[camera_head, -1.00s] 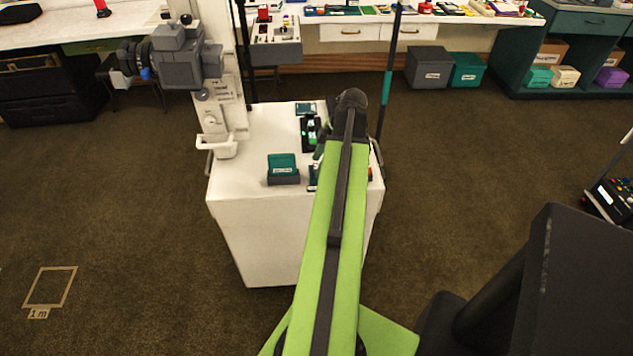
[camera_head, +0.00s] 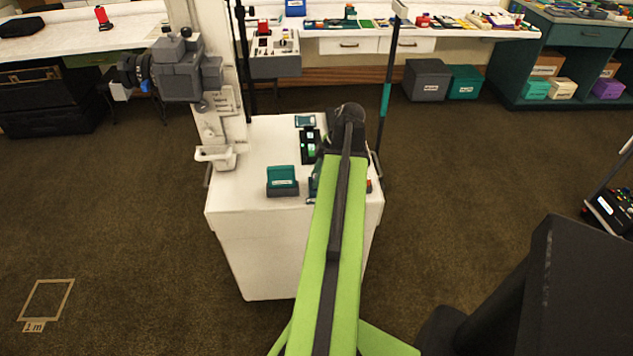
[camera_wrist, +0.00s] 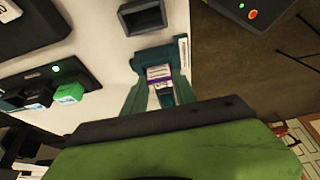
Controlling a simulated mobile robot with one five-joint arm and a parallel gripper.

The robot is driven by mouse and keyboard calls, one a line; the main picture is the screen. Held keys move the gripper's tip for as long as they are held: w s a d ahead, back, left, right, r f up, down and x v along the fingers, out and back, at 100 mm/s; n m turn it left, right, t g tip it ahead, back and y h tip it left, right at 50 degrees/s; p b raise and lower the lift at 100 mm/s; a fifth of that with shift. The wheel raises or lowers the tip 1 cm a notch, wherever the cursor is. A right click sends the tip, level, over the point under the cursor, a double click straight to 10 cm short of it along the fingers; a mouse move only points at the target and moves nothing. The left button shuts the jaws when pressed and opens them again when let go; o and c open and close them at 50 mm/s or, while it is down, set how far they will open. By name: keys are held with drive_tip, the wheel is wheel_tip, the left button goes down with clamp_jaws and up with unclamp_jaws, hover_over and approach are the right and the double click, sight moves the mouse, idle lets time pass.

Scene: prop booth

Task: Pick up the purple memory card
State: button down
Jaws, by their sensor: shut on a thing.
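The purple memory card (camera_wrist: 159,74), purple with a pale label, shows between the fingers of my gripper (camera_wrist: 160,88) in the wrist view. The two teal fingers are shut on it. A teal holder (camera_wrist: 146,59) lies just beyond the card, and I cannot tell whether the card still touches it. In the head view my arm hides the card and the fingertips, over the right part of a white cart top (camera_head: 245,180).
On the cart stand a teal box (camera_head: 282,180) and a dark device with a green light (camera_head: 309,146). A grey camera rig (camera_head: 178,70) rises at its left. A dark pole (camera_head: 388,85) stands behind. Brown floor is open on both sides.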

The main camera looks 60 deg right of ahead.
drive_tip(key=r+p, duration=0.3)
drive_tip(key=s+r+p, duration=0.1)
drive_tip(key=r+p, duration=0.1)
drive_tip(key=shift+r, duration=0.2)
drive_tip(key=s+r+p, duration=0.5)
drive_tip(key=s, duration=0.5)
drive_tip(key=shift+s+d+r+p, duration=0.3)
drive_tip(key=shift+s+p, duration=0.05)
drive_tip(key=shift+p, duration=0.05)
